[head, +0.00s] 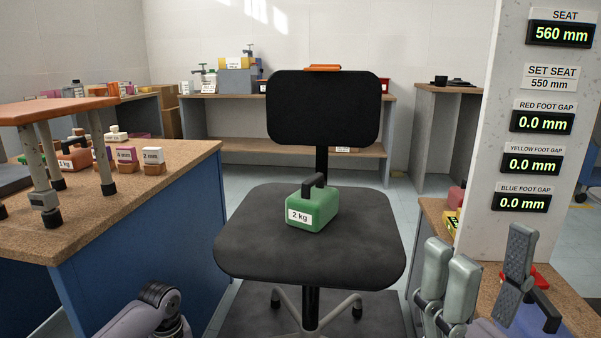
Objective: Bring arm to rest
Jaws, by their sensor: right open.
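My right gripper (485,262) is at the lower right, its grey fingers pointing up and spread apart. It is open, with nothing between the fingers. It is to the right of the black office chair (310,255) and apart from its seat. A green weight (313,208) labelled 2 kg, with a black handle, sits upright on that seat. A grey link of my own arm (150,315) shows at the bottom left. My left gripper is not in the picture.
A cork-topped bench (170,185) with a small stool and labelled blocks stands left. A panel (480,150) at right reads seat 560 mm, set seat 550 mm, and foot gaps 0.0 mm. Another cork-topped surface (570,295), holding a blue weight, lies behind my right gripper. Shelves line the back wall.

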